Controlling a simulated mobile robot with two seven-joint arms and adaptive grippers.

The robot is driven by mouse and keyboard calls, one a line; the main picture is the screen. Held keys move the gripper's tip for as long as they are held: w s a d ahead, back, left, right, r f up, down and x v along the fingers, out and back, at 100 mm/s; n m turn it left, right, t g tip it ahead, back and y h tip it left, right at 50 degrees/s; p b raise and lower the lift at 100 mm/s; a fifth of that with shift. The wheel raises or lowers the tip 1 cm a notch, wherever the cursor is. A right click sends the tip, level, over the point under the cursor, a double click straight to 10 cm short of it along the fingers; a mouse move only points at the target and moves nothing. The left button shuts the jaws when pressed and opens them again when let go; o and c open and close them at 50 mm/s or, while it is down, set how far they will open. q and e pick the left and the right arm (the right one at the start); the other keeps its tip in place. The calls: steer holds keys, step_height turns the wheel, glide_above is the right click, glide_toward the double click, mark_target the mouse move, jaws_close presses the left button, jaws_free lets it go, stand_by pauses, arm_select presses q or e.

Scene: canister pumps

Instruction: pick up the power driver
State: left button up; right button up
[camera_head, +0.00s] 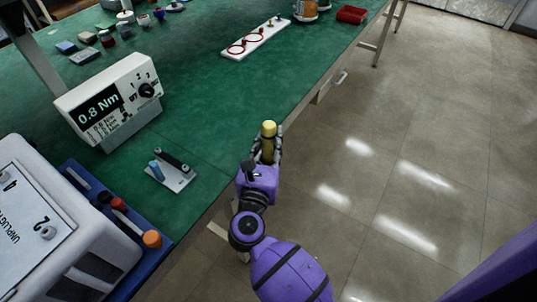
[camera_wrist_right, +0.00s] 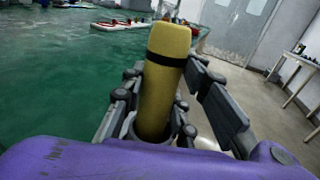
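The power driver (camera_head: 268,130) looks like a yellow cylinder with a dark band, standing roughly upright at the right edge of the green table. It also shows in the right wrist view (camera_wrist_right: 163,85), between the grey fingers. My right gripper (camera_head: 267,147) is closed around its lower part, with fingers on both sides. The driver's lower end is hidden by the gripper. My left gripper is in neither view.
A white meter reading 0.8 Nm (camera_head: 108,98) and a small white stand (camera_head: 172,177) are on the table. A blue tray (camera_head: 160,252) and white box (camera_head: 45,215) fill the lower left. A white board with red rings (camera_head: 235,52) lies farther back. The table's middle is clear.

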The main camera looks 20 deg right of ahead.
jaws_close()
steer(key=shift+r, duration=0.1)
